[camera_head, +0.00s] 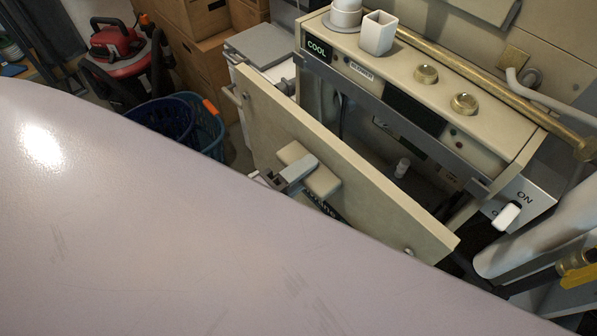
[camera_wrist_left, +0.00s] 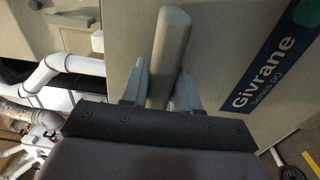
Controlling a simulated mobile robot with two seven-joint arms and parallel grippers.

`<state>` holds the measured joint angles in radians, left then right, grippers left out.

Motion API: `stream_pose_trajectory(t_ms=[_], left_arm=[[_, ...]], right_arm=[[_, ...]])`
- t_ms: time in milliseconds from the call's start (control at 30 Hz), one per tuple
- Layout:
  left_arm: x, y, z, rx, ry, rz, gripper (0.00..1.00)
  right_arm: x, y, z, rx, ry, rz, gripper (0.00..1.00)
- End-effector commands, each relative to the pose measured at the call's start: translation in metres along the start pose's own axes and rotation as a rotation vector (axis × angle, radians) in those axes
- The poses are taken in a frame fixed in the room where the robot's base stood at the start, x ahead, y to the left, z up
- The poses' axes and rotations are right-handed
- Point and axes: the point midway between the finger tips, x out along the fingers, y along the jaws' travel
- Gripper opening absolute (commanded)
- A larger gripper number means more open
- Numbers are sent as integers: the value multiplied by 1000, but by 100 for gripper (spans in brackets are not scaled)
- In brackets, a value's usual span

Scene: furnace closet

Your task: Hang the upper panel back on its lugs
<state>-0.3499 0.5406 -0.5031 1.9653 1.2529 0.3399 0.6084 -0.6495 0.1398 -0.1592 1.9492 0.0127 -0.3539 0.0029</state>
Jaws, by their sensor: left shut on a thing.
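The beige upper panel (camera_head: 272,115) stands tilted in front of the furnace (camera_head: 450,80), apart from its open front. My left gripper (camera_head: 296,176) is shut on the panel's pale handle (camera_head: 322,182). In the left wrist view the gripper's grey fingers (camera_wrist_left: 161,90) stand on both sides of the handle (camera_wrist_left: 171,45), and the panel (camera_wrist_left: 215,50) carries a blue "Givrane" label. The lugs cannot be made out. A large pale surface in the foreground hides the panel's lower part. My right gripper is not in view.
A white square cup (camera_head: 377,33) stands on the furnace top beside two brass knobs. An ON switch (camera_head: 507,216) and white pipe (camera_head: 530,240) are at right. At left are a blue basket (camera_head: 205,130), a red vacuum (camera_head: 117,50) and cardboard boxes (camera_head: 205,65).

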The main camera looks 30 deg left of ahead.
Motion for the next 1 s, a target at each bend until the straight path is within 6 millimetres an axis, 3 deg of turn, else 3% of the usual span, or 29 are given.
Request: stream_pose_trajectory(t_ms=[1000], left_arm=[[89,4,-1,1,3,11,0]], right_arm=[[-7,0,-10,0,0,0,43]])
